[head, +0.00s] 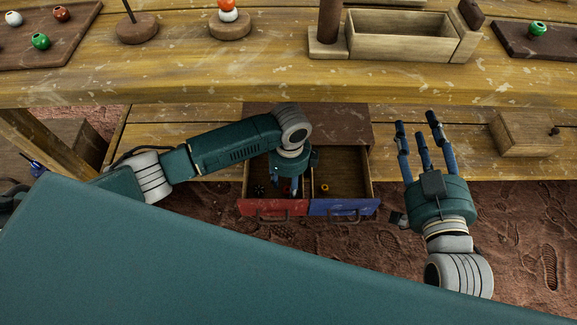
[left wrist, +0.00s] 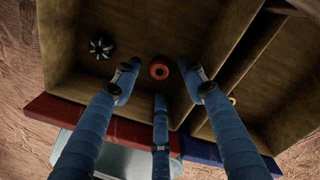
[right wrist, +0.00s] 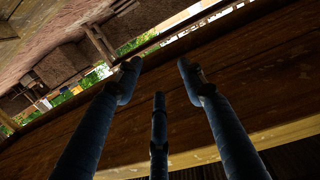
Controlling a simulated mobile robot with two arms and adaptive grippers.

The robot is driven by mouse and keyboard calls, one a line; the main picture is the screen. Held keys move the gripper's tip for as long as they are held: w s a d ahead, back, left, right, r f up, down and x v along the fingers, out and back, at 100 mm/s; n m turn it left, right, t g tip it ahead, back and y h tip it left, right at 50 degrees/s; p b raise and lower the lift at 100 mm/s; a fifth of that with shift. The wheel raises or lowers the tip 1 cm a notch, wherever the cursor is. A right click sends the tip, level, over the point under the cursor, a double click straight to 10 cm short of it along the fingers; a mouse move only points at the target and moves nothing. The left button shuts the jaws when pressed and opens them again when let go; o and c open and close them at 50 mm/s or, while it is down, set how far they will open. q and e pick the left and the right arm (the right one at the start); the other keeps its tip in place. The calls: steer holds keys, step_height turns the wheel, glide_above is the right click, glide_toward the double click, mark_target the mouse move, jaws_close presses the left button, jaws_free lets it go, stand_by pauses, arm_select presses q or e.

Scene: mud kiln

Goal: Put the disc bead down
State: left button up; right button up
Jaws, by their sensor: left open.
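My left gripper (head: 285,186) reaches down into the open red-fronted drawer (head: 274,207). Its fingers are spread. The head view hides the orange disc bead behind my left gripper. My right gripper (head: 418,128) is open and empty, right of the drawers.
The open blue-fronted drawer (head: 343,207) adjoins on the right, with a yellow-orange ring (head: 325,188) inside. The workbench (head: 200,75) above holds a wooden tray (head: 405,52), bead boards (head: 45,38) and round stands (head: 137,30). A wooden box (head: 526,137) stands at right.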

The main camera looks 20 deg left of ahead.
arm_select(q)
step_height(320, 180, up, 5)
steer(key=p, duration=0.2)
step_height(320, 180, up, 5)
steer(key=p, duration=0.1)
glide_above(288, 190)
steer(key=s+d+n+t+h, duration=0.35)
steer(key=s+d+n, duration=0.25)
steer(key=d+n, duration=0.25)
steer(key=s+a+r+n+t+y, duration=0.1)
steer(key=s+a+r+n, duration=0.1)
steer(key=a+n, duration=0.3)
steer(key=s+a+r+n+t+y, duration=0.1)
steer(key=s+a+r+n+t, duration=0.1)
steer(key=a+n, duration=0.4)
steer(key=s+a, duration=0.1)
steer(key=a, duration=0.3)
steer(key=shift+r, duration=0.4)
arm_select(e)
steer(key=s+d+f+g+h, duration=0.1)
steer(key=s+d+f+g, duration=0.1)
steer(key=s+f+g, duration=0.3)
steer(key=s+d+f+g+h, duration=0.1)
steer(key=s+d+f+g, duration=0.2)
steer(key=s+f, duration=0.4)
step_height(288, 190, down, 4)
steer(key=shift+s+d+r+g+h, duration=0.15)
steer(key=shift+s+g+h, duration=0.25)
steer(key=shift+g, duration=0.5)
